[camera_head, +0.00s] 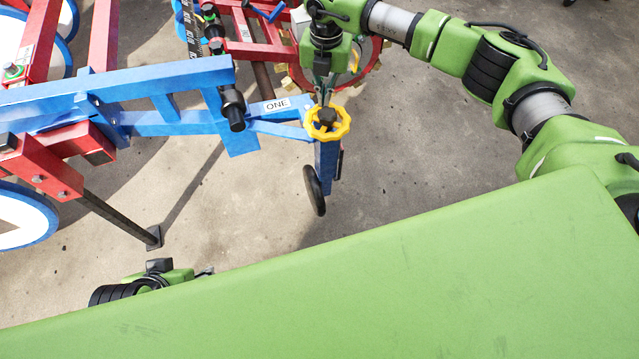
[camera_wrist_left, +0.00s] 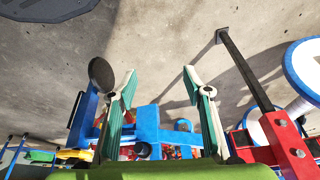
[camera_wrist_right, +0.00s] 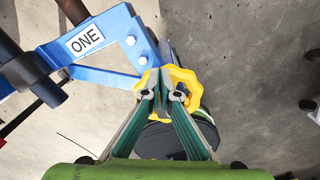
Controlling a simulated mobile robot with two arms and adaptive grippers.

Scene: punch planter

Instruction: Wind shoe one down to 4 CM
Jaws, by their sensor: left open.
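The yellow handwheel (camera_head: 343,127) sits on top of the blue upright (camera_head: 327,165) at the end of the blue arm (camera_head: 180,125) labelled ONE. A black wheel (camera_head: 314,190) hangs beside that upright. My right gripper (camera_head: 322,92) points down at the handwheel. My left gripper (camera_head: 205,271) barely shows past the green panel. In the left wrist view it (camera_wrist_left: 158,80) is open and empty, facing the blue frame (camera_wrist_left: 150,122). No centimetre reading is legible.
A red frame (camera_head: 262,52) stands behind the blue arm. White-faced wheels (camera_head: 22,215) and a dark stand leg (camera_head: 118,217) are at the left. A black cylinder (camera_head: 233,108) is fixed to the blue arm. Bare concrete (camera_head: 420,150) lies right of the handwheel.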

